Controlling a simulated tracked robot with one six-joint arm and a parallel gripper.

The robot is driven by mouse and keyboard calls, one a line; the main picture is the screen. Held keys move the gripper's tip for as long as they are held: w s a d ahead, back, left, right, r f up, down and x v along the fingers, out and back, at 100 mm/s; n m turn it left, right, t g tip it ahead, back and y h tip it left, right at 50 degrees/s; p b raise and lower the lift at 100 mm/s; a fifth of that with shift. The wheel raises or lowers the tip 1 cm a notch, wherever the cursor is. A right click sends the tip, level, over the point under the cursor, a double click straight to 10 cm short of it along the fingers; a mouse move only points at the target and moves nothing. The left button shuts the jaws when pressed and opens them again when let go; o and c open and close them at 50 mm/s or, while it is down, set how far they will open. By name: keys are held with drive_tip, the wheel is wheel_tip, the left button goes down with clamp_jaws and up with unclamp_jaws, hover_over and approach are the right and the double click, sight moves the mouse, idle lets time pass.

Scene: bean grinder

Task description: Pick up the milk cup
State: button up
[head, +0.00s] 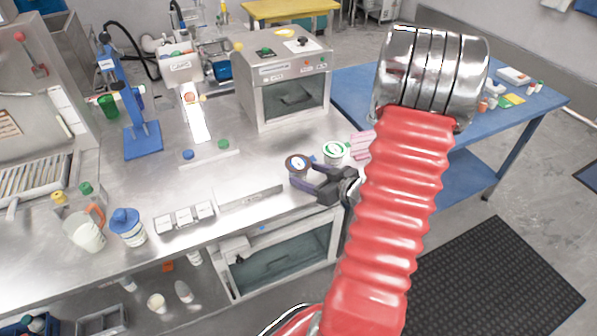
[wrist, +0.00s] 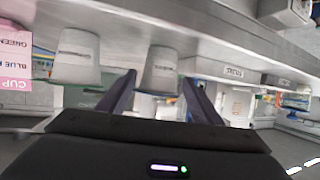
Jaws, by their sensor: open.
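Two white paper cups stand near the right front edge of the steel counter. One has a brown top with a pale round mark (head: 298,162); the other is a cup with a white top and green ring (head: 335,152). I cannot read which is the milk cup. My gripper (head: 304,175) is open, its fingers pointing at the brown-topped cup. In the wrist view, which looks upside down, a white cup (wrist: 160,68) shows between the fingers (wrist: 158,80), apparently not clamped. A second white cup (wrist: 77,55) is to the left, outside the fingers.
A pink sign (head: 361,144) stands right of the cups. A steel box oven (head: 285,80) is behind them. The counter's front edge is close under the gripper.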

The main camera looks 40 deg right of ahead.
drive_tip(key=shift+x, duration=2.6)
drive_tip(key=shift+c, duration=0.3)
drive_tip(key=c, duration=0.8)
drive_tip(key=shift+r, duration=5)
